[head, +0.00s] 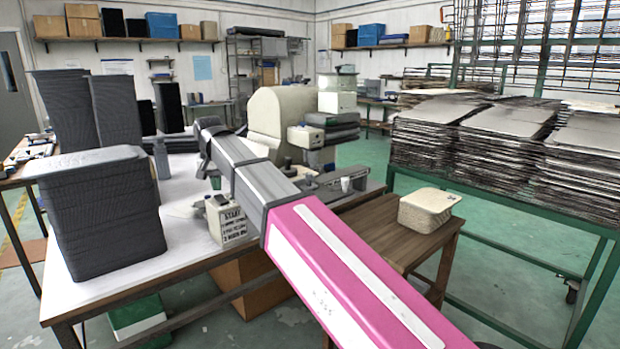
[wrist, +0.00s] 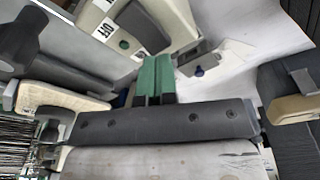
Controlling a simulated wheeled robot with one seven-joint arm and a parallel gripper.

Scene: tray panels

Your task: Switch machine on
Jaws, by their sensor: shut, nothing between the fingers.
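The cream machine (head: 281,112) with a rounded cover stands at the back of the white work table. A small cream box (head: 229,219) with a START label sits at the table's right side, partly behind my arm. In the wrist view a cream control panel (wrist: 98,22) carries a label that seems to read OFF and a round green button (wrist: 123,44). My gripper (wrist: 157,60) shows there as two green fingers pressed together and empty, just below the panel and apart from the button in the picture. In the head view my arm hides much of the gripper.
A tall stack of dark panels (head: 98,215) fills the left of the white table (head: 190,250). A wooden side table (head: 385,238) with a wicker-like box (head: 428,209) stands at right. A green rack (head: 490,245) of stacked sheets is beyond. A blue knob (wrist: 199,71) lies right of my fingers.

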